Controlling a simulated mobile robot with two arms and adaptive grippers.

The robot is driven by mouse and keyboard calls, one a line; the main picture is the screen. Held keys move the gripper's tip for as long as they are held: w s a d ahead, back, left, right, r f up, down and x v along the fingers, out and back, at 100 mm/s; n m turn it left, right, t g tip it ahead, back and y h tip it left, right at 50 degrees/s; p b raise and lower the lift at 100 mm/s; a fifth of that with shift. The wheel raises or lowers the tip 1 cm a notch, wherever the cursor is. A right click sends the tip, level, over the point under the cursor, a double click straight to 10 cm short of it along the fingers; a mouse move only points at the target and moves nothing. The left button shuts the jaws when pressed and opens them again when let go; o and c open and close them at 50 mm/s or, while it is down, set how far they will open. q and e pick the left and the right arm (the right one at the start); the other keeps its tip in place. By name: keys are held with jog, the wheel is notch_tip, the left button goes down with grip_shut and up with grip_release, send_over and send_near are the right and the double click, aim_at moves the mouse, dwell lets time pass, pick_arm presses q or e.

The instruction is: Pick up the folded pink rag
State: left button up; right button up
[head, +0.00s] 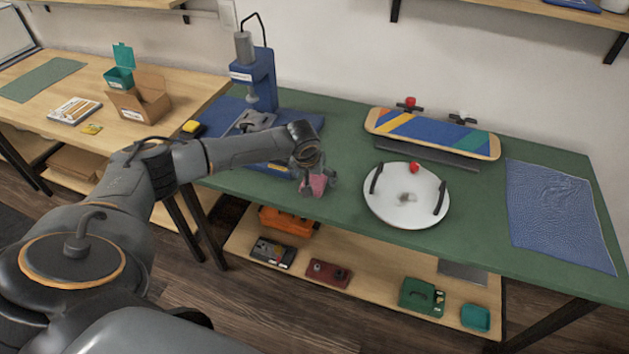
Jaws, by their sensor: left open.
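The folded pink rag (317,184) lies on the green table top (345,129), near its front edge, to the left of the round white plate. My left gripper (315,188) is at the rag, with its fingers pointing down around it. The fingers are open, and part of the rag is hidden behind them. I cannot tell whether the fingers touch the rag. My right gripper is not in view.
A blue press (261,80) stands behind my left arm. The white plate (407,212) with dark clamps is close on the right. A striped skateboard deck (432,134) stands at the back, and a blue mat (556,215) lies at the right.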

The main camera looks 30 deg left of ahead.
pick_arm(q)
jog(key=shift+f, duration=0.2)
dwell(0.4)
jog(key=c, duration=1)
